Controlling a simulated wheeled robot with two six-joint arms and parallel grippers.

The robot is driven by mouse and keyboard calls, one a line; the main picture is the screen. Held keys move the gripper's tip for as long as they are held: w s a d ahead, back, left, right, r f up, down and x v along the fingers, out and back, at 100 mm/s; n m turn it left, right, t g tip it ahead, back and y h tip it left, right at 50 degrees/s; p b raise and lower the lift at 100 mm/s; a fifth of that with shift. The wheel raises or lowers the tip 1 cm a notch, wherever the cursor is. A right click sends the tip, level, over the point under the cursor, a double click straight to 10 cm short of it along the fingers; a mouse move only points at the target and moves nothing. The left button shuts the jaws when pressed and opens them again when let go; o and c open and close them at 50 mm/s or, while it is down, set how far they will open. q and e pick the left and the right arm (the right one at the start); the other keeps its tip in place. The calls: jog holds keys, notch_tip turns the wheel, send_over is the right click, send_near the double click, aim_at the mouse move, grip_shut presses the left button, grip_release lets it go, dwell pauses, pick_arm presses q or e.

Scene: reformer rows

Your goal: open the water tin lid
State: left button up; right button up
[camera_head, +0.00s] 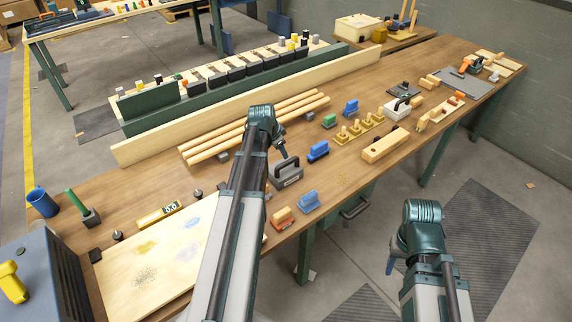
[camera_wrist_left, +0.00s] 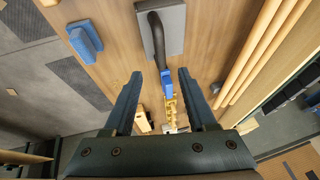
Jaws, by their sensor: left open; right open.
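I cannot pick out a water tin or its lid for certain in either view. My left gripper (camera_wrist_left: 158,75) is open and empty in the left wrist view, its two dark fingers pointing over the bench. Ahead of it lie a grey float with a dark handle (camera_wrist_left: 160,30) and a blue block (camera_wrist_left: 166,82). In the head view my left arm reaches over the bench beside the grey float (camera_head: 287,173), its fingers mostly hidden. My right gripper (camera_head: 392,264) hangs over the floor in front of the bench, partly hidden by its wrist. It is away from all objects.
Wooden poles (camera_head: 250,125) lie behind my left arm. Blue floats (camera_head: 308,202), a white block with a dark handle (camera_head: 397,108) and other tools stand along the bench (camera_head: 350,190). A blue cup (camera_head: 42,203) and a pale board (camera_head: 150,260) are at left.

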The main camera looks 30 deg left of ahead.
aim_at(287, 162)
pick_arm(q)
jog(key=b+x, duration=0.9)
jog(key=x, duration=0.2)
jog(key=shift+w+f, duration=0.1)
jog(key=shift+f, duration=0.05)
grip_shut()
dwell(1.1)
